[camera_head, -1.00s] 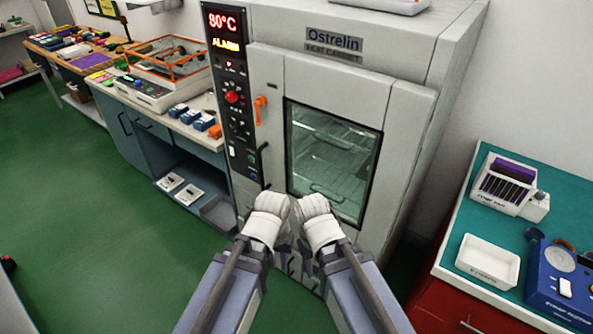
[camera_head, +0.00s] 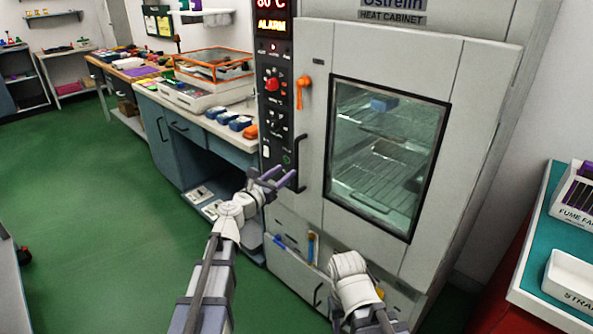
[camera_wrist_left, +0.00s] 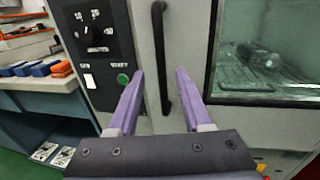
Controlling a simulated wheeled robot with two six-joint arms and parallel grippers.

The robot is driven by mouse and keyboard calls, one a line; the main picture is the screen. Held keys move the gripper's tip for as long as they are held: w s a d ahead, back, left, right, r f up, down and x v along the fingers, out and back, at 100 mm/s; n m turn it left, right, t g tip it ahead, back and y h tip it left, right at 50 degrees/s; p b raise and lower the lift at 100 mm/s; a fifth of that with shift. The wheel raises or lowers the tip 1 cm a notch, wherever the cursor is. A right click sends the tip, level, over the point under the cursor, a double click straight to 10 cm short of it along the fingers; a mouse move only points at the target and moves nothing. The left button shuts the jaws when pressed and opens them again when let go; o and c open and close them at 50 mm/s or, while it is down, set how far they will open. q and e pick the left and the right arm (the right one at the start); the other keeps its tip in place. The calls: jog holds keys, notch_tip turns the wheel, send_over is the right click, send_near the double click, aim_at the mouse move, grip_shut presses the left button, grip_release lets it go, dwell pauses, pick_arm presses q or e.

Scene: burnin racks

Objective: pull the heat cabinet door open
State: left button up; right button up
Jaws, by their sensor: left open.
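The heat cabinet (camera_head: 480,95) is a large light grey unit. Its door (camera_head: 385,255) is shut, with a dark-framed window (camera_head: 385,160) showing wire shelves and a blue item inside. A black vertical handle (camera_head: 299,160) is on the door's left side; it also shows in the left wrist view (camera_wrist_left: 160,60). An orange latch lever (camera_head: 304,88) sits above the handle. My left gripper (camera_head: 282,178) is open, its purple fingers pointing at the handle's lower part. In the left wrist view the handle's lower end lies between the fingertips (camera_wrist_left: 162,78). My right arm's wrist (camera_head: 350,275) is low in front; its fingers are hidden.
The control panel (camera_head: 273,120), with a red knob and a lit alarm display, stands left of the door. A workbench (camera_head: 180,103) with blue items is at left. A teal-topped bench (camera_head: 540,260) with trays is at right. Green floor (camera_head: 90,210) is open at left.

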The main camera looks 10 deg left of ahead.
pick_arm(q)
jog(key=x, duration=0.8)
jog(key=shift+s, duration=0.1)
grip_shut()
dwell(0.4)
dwell(1.0)
